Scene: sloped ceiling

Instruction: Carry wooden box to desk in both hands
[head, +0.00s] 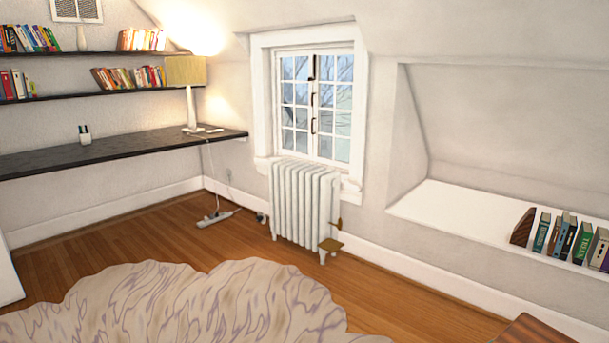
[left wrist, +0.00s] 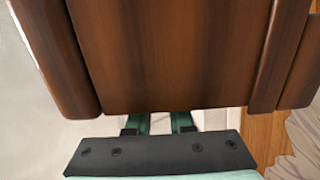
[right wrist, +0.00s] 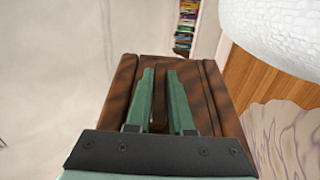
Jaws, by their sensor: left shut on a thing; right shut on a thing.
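The wooden box is dark brown. In the left wrist view the wooden box (left wrist: 175,55) fills the upper picture. The green fingers of my left gripper (left wrist: 160,122) run up to its edge, and their tips are hidden behind it. In the right wrist view the box (right wrist: 120,90) is in the middle, and my right gripper (right wrist: 160,100) is shut on a narrow wooden part of it between its green fingers. Neither gripper shows in the head view. The desk (head: 110,149) is a long dark top along the left wall, holding a lamp and a pen cup.
A brown wooden corner (head: 535,331) shows at the head view's lower right; I cannot tell whether it is the box. A wavy-edged rug (head: 180,305) covers the floor ahead. A white radiator (head: 303,205) stands under the window. A power strip (head: 217,217) lies near the desk.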

